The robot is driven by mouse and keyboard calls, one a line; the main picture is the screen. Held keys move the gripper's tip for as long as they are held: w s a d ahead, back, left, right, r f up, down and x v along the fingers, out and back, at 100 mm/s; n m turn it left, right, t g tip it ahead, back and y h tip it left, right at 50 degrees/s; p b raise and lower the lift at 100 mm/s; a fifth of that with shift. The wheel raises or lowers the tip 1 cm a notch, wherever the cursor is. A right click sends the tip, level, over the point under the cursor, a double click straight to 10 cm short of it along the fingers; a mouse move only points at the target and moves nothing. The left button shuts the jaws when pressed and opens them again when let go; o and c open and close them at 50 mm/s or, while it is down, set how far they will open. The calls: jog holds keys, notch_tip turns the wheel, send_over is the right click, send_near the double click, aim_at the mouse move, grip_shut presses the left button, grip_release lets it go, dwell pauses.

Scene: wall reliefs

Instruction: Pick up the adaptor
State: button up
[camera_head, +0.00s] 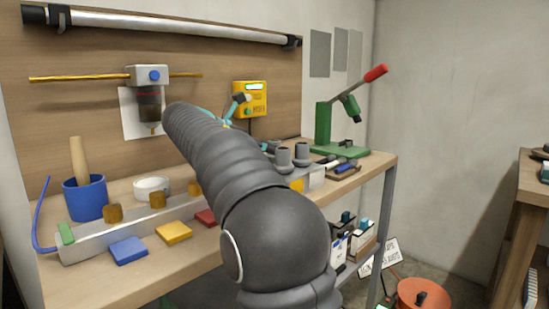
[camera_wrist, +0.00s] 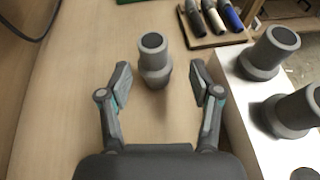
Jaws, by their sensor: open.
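The adaptor (camera_wrist: 153,62) is a grey stepped tube with an open round top, standing upright on the wooden bench in the wrist view. My gripper (camera_wrist: 160,77) is open, with one finger on either side of the adaptor in the picture. Gaps show on both sides, and nothing is held. Two similar grey tubes stand on a white block (camera_wrist: 232,82) at the right; in the head view, grey tubes (camera_head: 282,157) show beside my arm. The gripper shows only partly there (camera_head: 234,108), and my arm hides much of the bench around it.
A tray (camera_wrist: 215,37) with several pen-like tools lies beyond the adaptor, to the right. A green press (camera_head: 325,128) with a red-tipped lever stands at the bench's far end. A yellow box (camera_head: 250,98) hangs on the back panel. Bare wood lies left of the adaptor.

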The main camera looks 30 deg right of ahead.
jog(key=shift+w+r+x, duration=0.1)
jog(key=shift+w+x, duration=0.1)
jog(key=shift+x, duration=1.1)
jog(key=shift+w+r+x, duration=0.1)
jog(key=shift+w+x, duration=0.1)
jog(key=shift+x, duration=1.15)
grip_shut()
